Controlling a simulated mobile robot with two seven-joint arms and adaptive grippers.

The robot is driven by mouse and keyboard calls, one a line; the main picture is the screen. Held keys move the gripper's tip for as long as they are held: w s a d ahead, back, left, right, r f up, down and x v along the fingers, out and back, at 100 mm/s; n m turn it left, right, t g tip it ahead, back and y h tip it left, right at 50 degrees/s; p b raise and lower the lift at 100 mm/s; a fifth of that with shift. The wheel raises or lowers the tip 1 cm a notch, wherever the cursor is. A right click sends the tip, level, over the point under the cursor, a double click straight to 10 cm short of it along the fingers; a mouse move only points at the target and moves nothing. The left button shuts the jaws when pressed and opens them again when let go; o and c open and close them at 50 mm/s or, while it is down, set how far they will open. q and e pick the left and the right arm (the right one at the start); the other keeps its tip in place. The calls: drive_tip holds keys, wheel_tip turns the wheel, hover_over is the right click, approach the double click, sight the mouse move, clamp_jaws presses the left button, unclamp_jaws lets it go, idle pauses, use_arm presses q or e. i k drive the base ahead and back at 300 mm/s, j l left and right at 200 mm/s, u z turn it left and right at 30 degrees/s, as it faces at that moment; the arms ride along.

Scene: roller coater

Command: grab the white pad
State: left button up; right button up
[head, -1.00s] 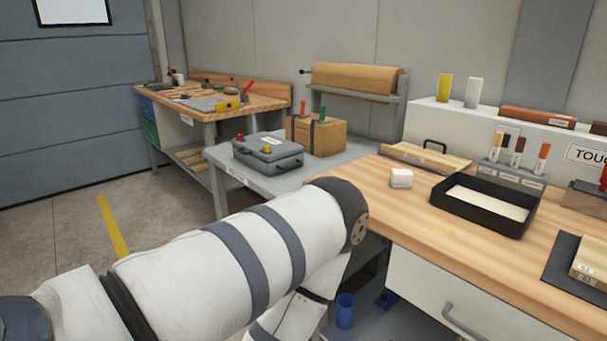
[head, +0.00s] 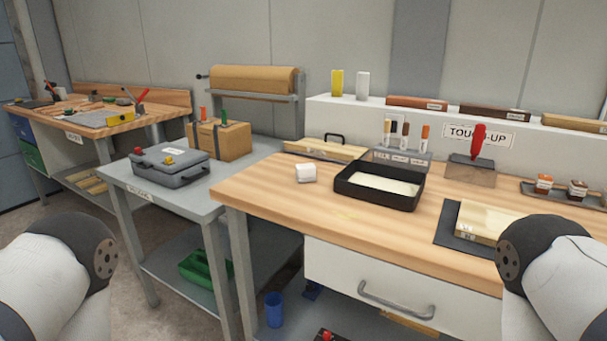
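A small white block (head: 306,173), which looks like the white pad, lies on the wooden bench top (head: 264,190) near its left end. It is just left of a black tray (head: 377,204) with a pale inside. Nothing touches the block. My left arm shows at the lower left and my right arm at the lower right. Both are cut off by the picture's edges, and neither gripper is in view. Both arms are well apart from the block.
A grey table (head: 122,176) at left carries a grey case (head: 172,167) and a cardboard box (head: 219,139). Marker holder (head: 401,159), red-handled tool (head: 478,141) and a board on a dark mat (head: 449,232) occupy the bench. The bench's front left is clear.

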sight(306, 173)
drive_tip(key=i+j+z, duration=0.15)
drive_tip(key=j+z, duration=0.5)
drive_tip(key=j, duration=0.2)
drive_tip(key=i+j+z, duration=0.1)
drive_tip(key=j+z, duration=0.2)
drive_tip(key=j, duration=0.15)
